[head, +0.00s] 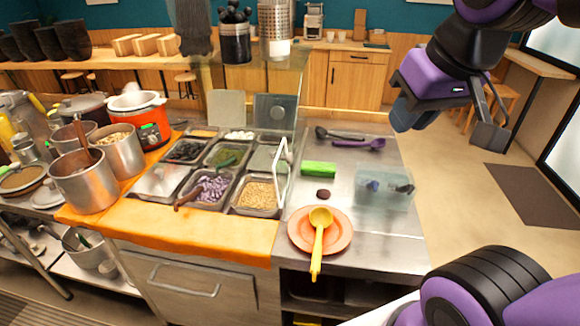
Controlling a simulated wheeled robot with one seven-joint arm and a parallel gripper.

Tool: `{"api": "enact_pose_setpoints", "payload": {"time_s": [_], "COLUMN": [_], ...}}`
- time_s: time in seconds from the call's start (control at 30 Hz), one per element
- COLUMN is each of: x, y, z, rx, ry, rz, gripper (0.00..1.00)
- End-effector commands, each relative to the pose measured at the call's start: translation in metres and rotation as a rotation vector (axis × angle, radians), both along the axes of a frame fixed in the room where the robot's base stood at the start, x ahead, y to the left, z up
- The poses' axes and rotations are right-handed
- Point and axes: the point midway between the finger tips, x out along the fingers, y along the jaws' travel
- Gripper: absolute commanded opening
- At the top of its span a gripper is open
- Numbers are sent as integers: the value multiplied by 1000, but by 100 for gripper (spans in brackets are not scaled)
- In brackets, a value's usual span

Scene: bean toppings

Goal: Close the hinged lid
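A topping station with several metal bins is set into the counter left of centre in the head view. Behind the bins stand two upright panels, a pale one (226,108) and a darker grey one (275,112); they look like raised lids, but I cannot see their hinges. A thin white frame (281,172) stands up at the right side of the bins; I cannot tell what it belongs to. My gripper (449,123) is at the upper right, above and right of the counter, apart from the station. Its fingers are spread with nothing between them.
Right of the bins lie an orange plate (337,243) with a yellow ladle (318,240), a green cucumber-like item (318,169), a clear container (384,190) and a purple spoon (360,144). Metal pots (84,182) stand left. Floor at right is free.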

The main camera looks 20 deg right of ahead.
Motion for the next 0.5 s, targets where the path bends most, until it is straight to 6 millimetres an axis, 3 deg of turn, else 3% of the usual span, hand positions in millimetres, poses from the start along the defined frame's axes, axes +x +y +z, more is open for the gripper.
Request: {"api": "enact_pose_setpoints", "payload": {"time_s": [0.03,0.1,0.5], "x": [5,13,70], "y": [1,4,19], "z": [-4,-11,-55], "rx": [26,77,475], "ry": [33,89,461], "rz": [-19,-54,-338], "gripper": [10,0,0]}}
